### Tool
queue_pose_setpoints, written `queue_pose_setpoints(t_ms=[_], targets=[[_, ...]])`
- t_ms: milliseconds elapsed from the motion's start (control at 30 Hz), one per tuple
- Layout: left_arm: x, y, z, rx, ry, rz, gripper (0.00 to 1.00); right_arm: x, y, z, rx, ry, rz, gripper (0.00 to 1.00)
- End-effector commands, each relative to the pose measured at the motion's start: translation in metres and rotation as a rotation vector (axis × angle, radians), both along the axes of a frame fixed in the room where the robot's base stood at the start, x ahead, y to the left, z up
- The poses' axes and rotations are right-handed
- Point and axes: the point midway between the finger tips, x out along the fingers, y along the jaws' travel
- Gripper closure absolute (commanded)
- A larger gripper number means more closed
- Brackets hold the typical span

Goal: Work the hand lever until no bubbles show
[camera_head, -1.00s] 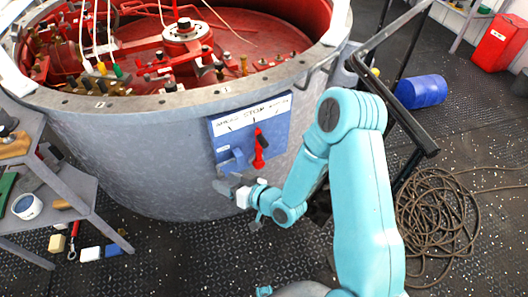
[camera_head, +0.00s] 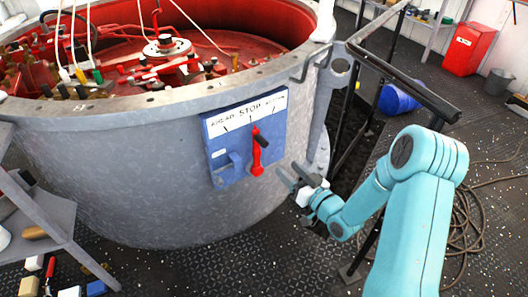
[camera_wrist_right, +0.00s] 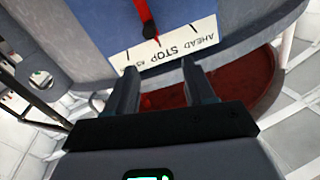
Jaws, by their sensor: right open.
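A red lever (camera_head: 257,155) with a black upper part stands nearly upright on a blue panel (camera_head: 217,168) marked AHEAD, STOP and a partly covered third word. The panel is fixed to the outside of the big grey round tank (camera_head: 140,170). My right gripper (camera_head: 290,176) is open and empty, to the right of the lever's lower end and apart from it. In the right wrist view, the open fingers (camera_wrist_right: 160,85) point toward the label strip, and the red and black lever (camera_wrist_right: 138,40) shows beyond them. My left gripper is out of view. I can make out no bubbles.
The tank's red inside holds pipes and fittings. A black railing (camera_head: 405,80) stands close behind my right arm. Coiled brown rope (camera_head: 468,215) and a blue drum (camera_head: 398,99) lie to the right. A grey shelf (camera_head: 45,225) stands at left.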

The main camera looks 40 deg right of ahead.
Motion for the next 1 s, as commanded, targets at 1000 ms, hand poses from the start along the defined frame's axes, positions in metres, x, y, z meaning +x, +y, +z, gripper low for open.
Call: queue_pose_setpoints(t_ms=[1000], targets=[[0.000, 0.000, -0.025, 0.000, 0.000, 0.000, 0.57, 0.150, -0.012, -0.012, -0.002, 0.008, -0.030, 0.46]])
